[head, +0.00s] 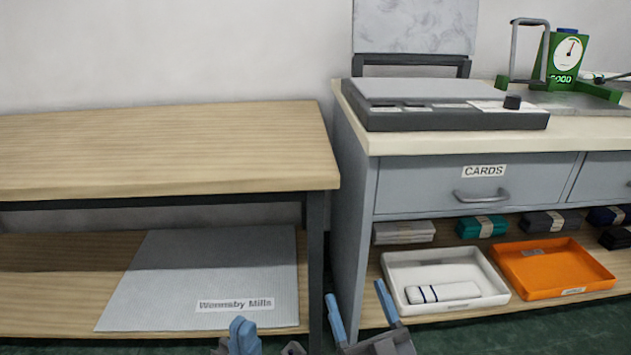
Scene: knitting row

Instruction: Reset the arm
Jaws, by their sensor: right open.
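My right gripper (357,300) is at the bottom centre, pointing up in the picture. Its two blue-tipped fingers stand apart with nothing between them. It is in front of the gap between the wooden table and the grey cabinet, left of the white tray. My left gripper (243,336) is at the bottom edge, left of the right one, in front of the lower shelf. Only a blue finger part and some grey show, and the rest is cut off by the frame, so its opening cannot be told.
A wooden table (160,150) has a grey "Wennsby Mills" sheet (200,280) on its lower shelf. The grey cabinet (420,190) carries a flat machine (450,118) and a green scale (560,65). Below are a white tray (420,262) holding a white bundle, and an orange tray (550,265).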

